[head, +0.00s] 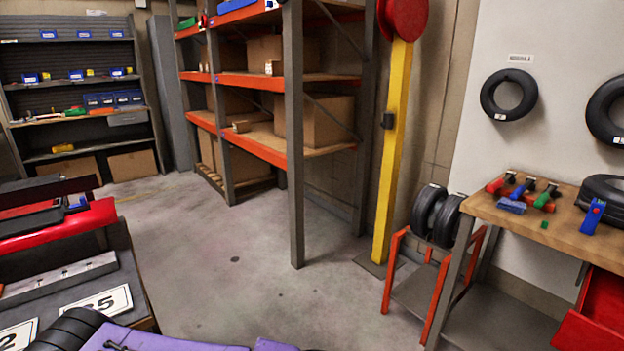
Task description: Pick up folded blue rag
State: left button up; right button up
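I cannot make out a folded blue rag for certain. A small blue object (511,205) lies near the front left edge of the wooden workbench (570,236) at the right, too small to identify. A blue upright item (593,216) stands farther right on the same bench. Neither of my grippers shows in the head view, so I cannot see what they hold.
Red and green tools (546,196) lie on the bench, above an open red drawer (596,322). An orange tyre rack (396,270) stands beside it. A yellow post (395,150) and orange-beamed shelving (265,147) stand behind. Grey floor (235,275) is clear in the middle.

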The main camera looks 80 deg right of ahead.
aim_at(516, 207)
jog(key=z, duration=3.8)
jog(key=k, duration=0.3)
jog(key=u, duration=0.55)
jog(key=i, duration=1)
jog(key=z, duration=0.95)
